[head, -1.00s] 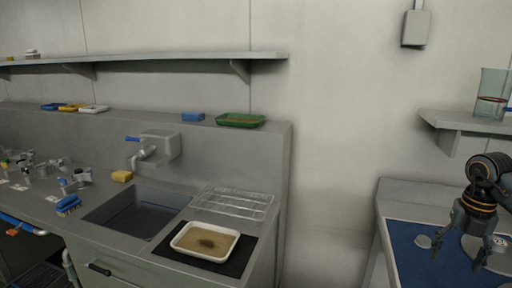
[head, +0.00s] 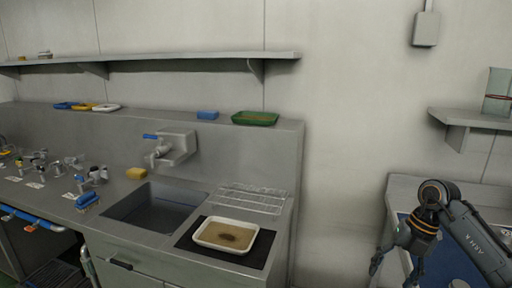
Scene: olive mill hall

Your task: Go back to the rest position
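My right gripper (head: 394,272) hangs at the lower right, in front of the bench with the blue mat (head: 456,262). Its fingers point down and are spread apart, with nothing seen between them. My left gripper is not in the head view. A white tray (head: 199,238) with brownish liquid and a dark patch in it lies on a black mat (head: 262,257) on the steel counter, right of the sink.
The sink (head: 156,208) has a wall tap (head: 172,147) above it. A wire rack (head: 250,198) stands behind the tray. A yellow sponge (head: 136,173) and blue brush (head: 86,200) lie left. A green tray (head: 255,118) is on the ledge. A shelf (head: 466,119) juts out right.

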